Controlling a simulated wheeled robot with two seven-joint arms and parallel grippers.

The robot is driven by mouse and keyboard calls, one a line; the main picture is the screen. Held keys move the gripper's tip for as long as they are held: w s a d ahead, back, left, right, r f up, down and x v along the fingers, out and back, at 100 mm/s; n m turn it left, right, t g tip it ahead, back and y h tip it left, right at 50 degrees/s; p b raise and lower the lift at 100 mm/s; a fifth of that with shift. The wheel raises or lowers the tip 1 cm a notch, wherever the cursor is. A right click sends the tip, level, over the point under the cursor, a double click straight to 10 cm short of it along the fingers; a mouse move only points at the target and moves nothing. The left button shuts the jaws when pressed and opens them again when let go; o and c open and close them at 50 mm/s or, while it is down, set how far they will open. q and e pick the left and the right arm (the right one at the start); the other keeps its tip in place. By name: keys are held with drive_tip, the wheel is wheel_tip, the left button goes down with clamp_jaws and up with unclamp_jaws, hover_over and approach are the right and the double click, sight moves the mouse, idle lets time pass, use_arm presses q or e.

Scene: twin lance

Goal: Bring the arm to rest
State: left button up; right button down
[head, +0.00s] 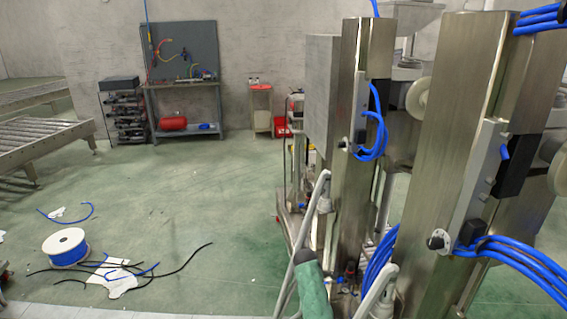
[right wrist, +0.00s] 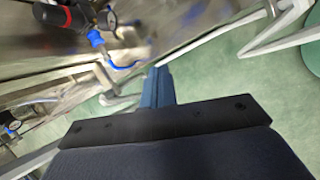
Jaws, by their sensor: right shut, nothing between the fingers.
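My right gripper (right wrist: 157,75) shows in the right wrist view as narrow blue fingers beyond a black plate. It is shut, with nothing visible held in it. It points toward green floor, near pale grey bars (right wrist: 275,35) and steel machine parts. I cannot make out my right gripper in the head view. My left gripper is not in view.
Two tall steel columns (head: 364,130) (head: 470,130) with blue hoses (head: 375,135) stand at the right. A grey bent tube (head: 308,225) and a green rounded part (head: 312,285) are low in front. A cable spool (head: 66,247) and loose cables lie left. Mid-floor is clear.

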drive_tip(key=w+a+r+m+t+y, duration=0.35)
drive_tip(key=w+r+m+t, duration=0.2)
drive_tip(key=r+m, duration=0.5)
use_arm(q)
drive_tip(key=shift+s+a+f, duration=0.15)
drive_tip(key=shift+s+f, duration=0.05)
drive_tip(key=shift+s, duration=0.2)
use_arm(e)
drive_tip(key=s+d+f+m+g, duration=0.1)
drive_tip(key=s+d+f+g, duration=0.1)
drive_tip(key=s+f, duration=1)
drive_tip(key=s+d+f+m+g+y, duration=0.1)
drive_tip(key=s+f, duration=1.1)
drive_tip(key=s, duration=1.7)
drive_tip(key=s+d+f+m+g, duration=0.2)
drive_tip(key=s+d+f, duration=0.2)
drive_tip(key=s+f, duration=0.8)
drive_tip(key=s, duration=0.9)
drive_tip(key=shift+s+g, duration=0.15)
drive_tip(key=shift+g, duration=0.2)
